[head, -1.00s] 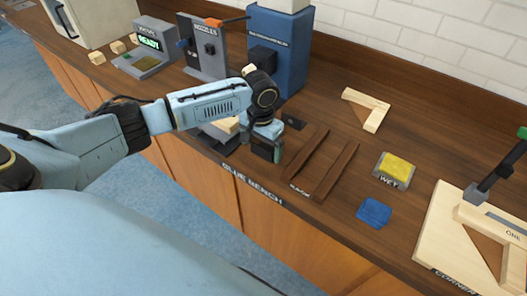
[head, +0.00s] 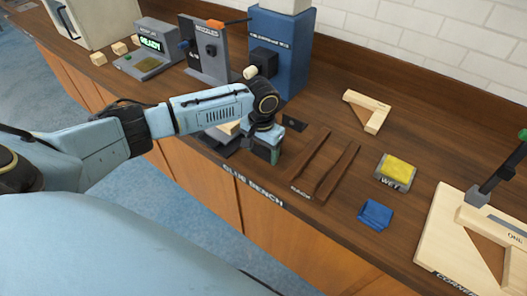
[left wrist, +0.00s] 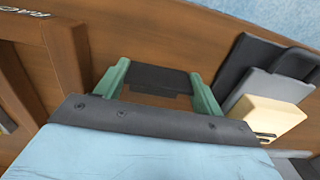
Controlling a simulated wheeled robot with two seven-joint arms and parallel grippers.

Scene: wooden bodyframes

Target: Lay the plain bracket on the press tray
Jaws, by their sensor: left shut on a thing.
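The L-shaped pale wood bracket with a brown corner web (head: 366,110) lies on the bench at the back right in the head view; I cannot tell whether it is the plain one. My left gripper (head: 266,152) is low over the bench, left of the dark slats. In the left wrist view its green fingers (left wrist: 162,85) stand apart with a dark block (left wrist: 160,78) between them. What this block is stays unclear. Grey plates with a pale wood block (head: 228,127) lie just left of the gripper; the block also shows in the left wrist view (left wrist: 266,116). I cannot identify the press tray surely.
The blue press (head: 280,50) stands behind the gripper. Two dark slats (head: 335,172) lie to its right. Farther right are the yellow wet pad (head: 397,170), a blue cloth (head: 375,214) and the corner jig (head: 440,225). Bench between slats and back bracket is clear.

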